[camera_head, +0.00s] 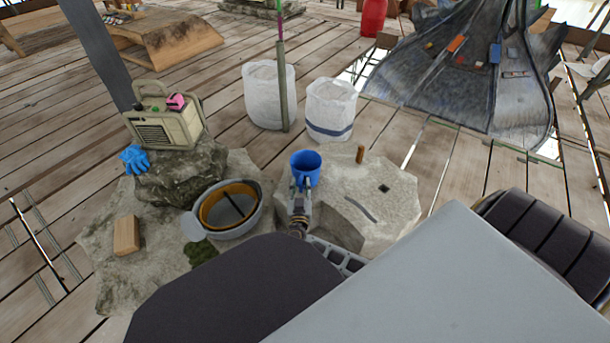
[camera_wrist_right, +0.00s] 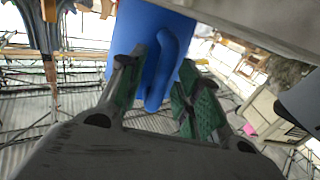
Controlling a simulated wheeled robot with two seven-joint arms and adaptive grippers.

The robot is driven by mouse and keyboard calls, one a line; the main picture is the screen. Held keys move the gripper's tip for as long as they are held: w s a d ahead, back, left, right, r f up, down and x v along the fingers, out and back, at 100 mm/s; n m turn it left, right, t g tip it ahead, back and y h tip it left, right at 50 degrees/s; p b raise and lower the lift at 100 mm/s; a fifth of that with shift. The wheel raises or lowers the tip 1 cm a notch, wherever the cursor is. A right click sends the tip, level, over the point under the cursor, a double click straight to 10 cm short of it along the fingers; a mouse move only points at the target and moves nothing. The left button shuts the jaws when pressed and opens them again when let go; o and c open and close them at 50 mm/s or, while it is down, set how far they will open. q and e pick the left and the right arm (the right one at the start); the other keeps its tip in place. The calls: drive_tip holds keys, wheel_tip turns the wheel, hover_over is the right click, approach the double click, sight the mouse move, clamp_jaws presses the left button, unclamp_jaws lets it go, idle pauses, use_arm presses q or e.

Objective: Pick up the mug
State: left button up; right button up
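The blue mug (camera_head: 306,168) stands upright on the pale stone block in the head view. In the right wrist view the mug (camera_wrist_right: 150,35) fills the top middle, its handle facing my gripper. My right gripper (camera_head: 300,186) is at the near side of the mug. In the wrist view its two green-padded fingers (camera_wrist_right: 163,80) are open, one on either side of the handle. Whether a finger touches the handle is hard to tell. My left gripper is in neither view.
The stone block (camera_head: 385,205) also bears a small wooden peg (camera_head: 360,154). Left of it are a grey bucket (camera_head: 240,229), a wooden block (camera_head: 126,236), blue gloves (camera_head: 134,159) and a beige radio (camera_head: 165,128). White sacks (camera_head: 331,105) stand behind.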

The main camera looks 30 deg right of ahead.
clamp_jaws()
drive_tip(key=shift+r, duration=0.15)
idle(0.4)
drive_tip(key=shift+r+p, duration=0.4)
